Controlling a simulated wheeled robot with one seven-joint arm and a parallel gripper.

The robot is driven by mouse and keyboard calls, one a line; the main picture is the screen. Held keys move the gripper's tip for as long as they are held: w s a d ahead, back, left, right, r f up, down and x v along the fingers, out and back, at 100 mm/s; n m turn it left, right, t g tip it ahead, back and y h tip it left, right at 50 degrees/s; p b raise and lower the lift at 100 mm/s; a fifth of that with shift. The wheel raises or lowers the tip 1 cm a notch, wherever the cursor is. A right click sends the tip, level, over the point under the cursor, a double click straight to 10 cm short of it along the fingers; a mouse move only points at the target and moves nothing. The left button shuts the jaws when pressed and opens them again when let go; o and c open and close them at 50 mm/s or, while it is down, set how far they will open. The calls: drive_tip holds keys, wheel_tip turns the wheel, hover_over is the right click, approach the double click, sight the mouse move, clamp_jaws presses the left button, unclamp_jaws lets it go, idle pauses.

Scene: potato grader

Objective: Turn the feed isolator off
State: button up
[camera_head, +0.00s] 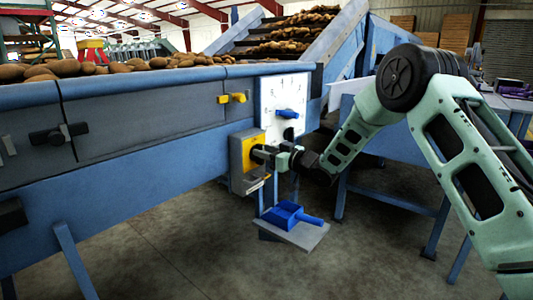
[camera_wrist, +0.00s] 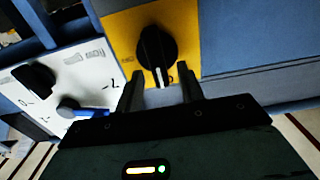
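The feed isolator is a grey box (camera_head: 238,182) with a yellow faceplate (camera_head: 248,146) on the blue machine's side. Its black rotary knob (camera_wrist: 157,46) shows in the wrist view, with a white mark at the end towards my gripper. My gripper (camera_wrist: 161,76) is open, its two dark fingers apart, one to each side of the knob's near end. I cannot tell whether either finger touches the knob. In the head view my gripper (camera_head: 262,155) is at the faceplate and hides the knob.
A white panel (camera_head: 272,92) with a blue handle (camera_head: 287,114) is just above and right of the isolator. A yellow handle (camera_head: 232,98) and a black handle (camera_head: 58,134) are on the machine's side. A blue scoop (camera_head: 288,214) lies on a low shelf (camera_head: 304,236) below. Potatoes (camera_head: 70,68) lie on top.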

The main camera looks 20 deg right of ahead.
clamp_jaws()
drive_tip(key=m+p, duration=0.2)
drive_tip(key=p, duration=0.1)
drive_tip(key=shift+w+d+r+m, duration=0.1)
drive_tip(key=shift+d+r+m, duration=0.1)
drive_tip(key=shift+m, duration=0.1)
drive_tip(key=shift+w+d+f+m+p, duration=0.3)
drive_tip(key=shift+m+p, duration=1)
drive_tip(key=shift+m, duration=1.25)
drive_tip(key=shift+s+d+f+m+p, duration=0.1)
drive_tip(key=shift+f+m+p, duration=0.35)
drive_tip(key=shift+m+p, duration=1.45)
drive_tip(key=shift+w+d+f+m+p, duration=0.3)
drive_tip(key=shift+m+p, duration=0.4)
drive_tip(key=shift+m, duration=2.45)
drive_tip(key=shift+s+a+f, duration=0.1)
drive_tip(key=shift+a, duration=0.05)
